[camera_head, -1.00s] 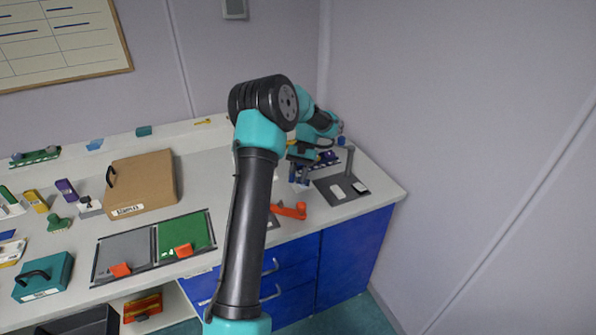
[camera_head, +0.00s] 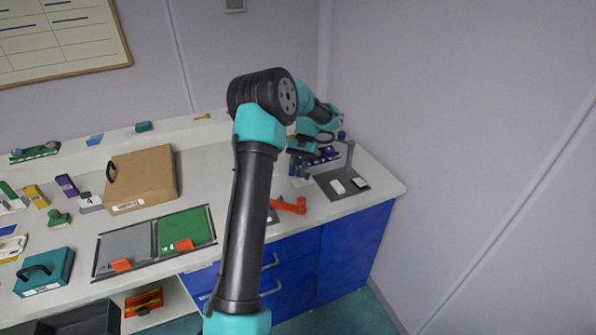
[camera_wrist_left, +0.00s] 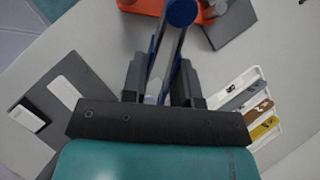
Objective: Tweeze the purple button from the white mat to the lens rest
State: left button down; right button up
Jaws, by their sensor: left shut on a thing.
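In the head view my left gripper (camera_head: 301,160) hangs over the right part of the bench, mostly seen from behind. I cannot make out the purple button; the tweezers and gripper body hide the area below. A dark grey plate (camera_head: 322,182) with two white pieces (camera_head: 338,187) lies to the right of the gripper. I cannot tell which piece is the white mat or the lens rest. My right gripper is not in view.
A grey post (camera_head: 349,157) stands at the plate's back. A white tray with coloured strips (camera_wrist_left: 248,105) is beside the gripper in the wrist view. A brown box (camera_head: 142,182) stands further left.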

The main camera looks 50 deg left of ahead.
pick_arm(q)
notch_tip(320, 180, up, 11)
dwell(0.8)
